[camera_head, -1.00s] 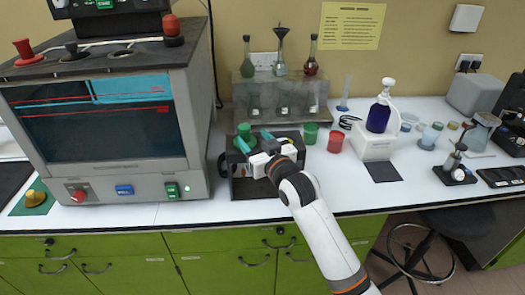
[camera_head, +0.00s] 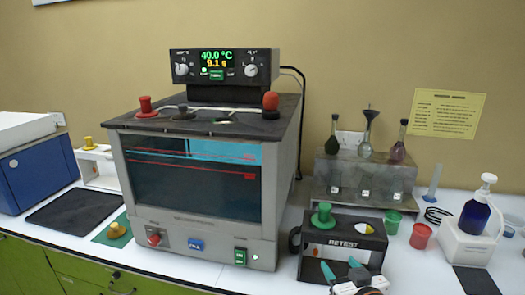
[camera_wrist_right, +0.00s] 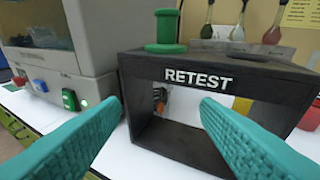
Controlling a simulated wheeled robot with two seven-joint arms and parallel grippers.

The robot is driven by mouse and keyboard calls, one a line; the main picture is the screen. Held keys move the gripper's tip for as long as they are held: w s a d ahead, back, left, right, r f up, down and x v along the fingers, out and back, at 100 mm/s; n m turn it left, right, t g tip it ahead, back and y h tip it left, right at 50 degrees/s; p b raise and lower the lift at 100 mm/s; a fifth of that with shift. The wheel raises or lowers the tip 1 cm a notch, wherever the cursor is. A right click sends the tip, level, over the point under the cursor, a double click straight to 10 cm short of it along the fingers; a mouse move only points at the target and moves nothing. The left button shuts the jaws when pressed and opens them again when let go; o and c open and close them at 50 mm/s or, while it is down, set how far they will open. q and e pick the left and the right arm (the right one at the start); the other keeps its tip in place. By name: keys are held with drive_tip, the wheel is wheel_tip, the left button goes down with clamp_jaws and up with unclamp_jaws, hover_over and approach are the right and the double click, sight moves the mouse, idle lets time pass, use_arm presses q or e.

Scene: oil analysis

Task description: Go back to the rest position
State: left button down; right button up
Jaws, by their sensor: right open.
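My right gripper (camera_head: 343,270) is at the bottom of the head view, in front of the black RETEST box (camera_head: 371,250). Its two teal fingers are apart with nothing between them. In the right wrist view the open fingers (camera_wrist_right: 160,130) point at the front of the RETEST box (camera_wrist_right: 285,75), which stands just ahead. A green knobbed piece (camera_head: 323,215) sits on top of the box; it also shows in the right wrist view (camera_wrist_right: 167,30). Something small with orange and metal parts (camera_wrist_right: 160,98) is inside the box. My left gripper is not in view.
The grey bath machine (camera_head: 190,200) with a display on top stands left of the box. A flask rack (camera_head: 362,182) is behind it. Green (camera_head: 392,222) and red (camera_head: 420,236) cups and a blue pump bottle (camera_head: 474,215) are to the right. A blue device (camera_head: 38,175) is at far left.

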drive_tip(key=s+f+g+h, duration=0.1)
drive_tip(key=s+f+g, duration=0.6)
drive_tip(key=s, duration=0.7)
drive_tip(key=s+f+g+h, duration=0.1)
drive_tip(key=s+f+g, duration=0.3)
drive_tip(key=s+f, duration=0.8)
drive_tip(key=s+f+g, duration=0.1)
drive_tip(key=s+f, duration=0.1)
drive_tip(key=f, duration=0.9)
drive_tip(key=s+f+g, duration=0.1)
drive_tip(key=s+f, duration=0.1)
drive_tip(key=f, duration=1)
drive_tip(key=s+d+f+g, duration=0.1)
drive_tip(key=s+d+f, duration=0.1)
drive_tip(key=s+f, duration=1.4)
drive_tip(key=shift+s+d+f+n, duration=0.3)
drive_tip(key=shift+d+f+n, duration=0.05)
drive_tip(key=shift+n, duration=0.05)
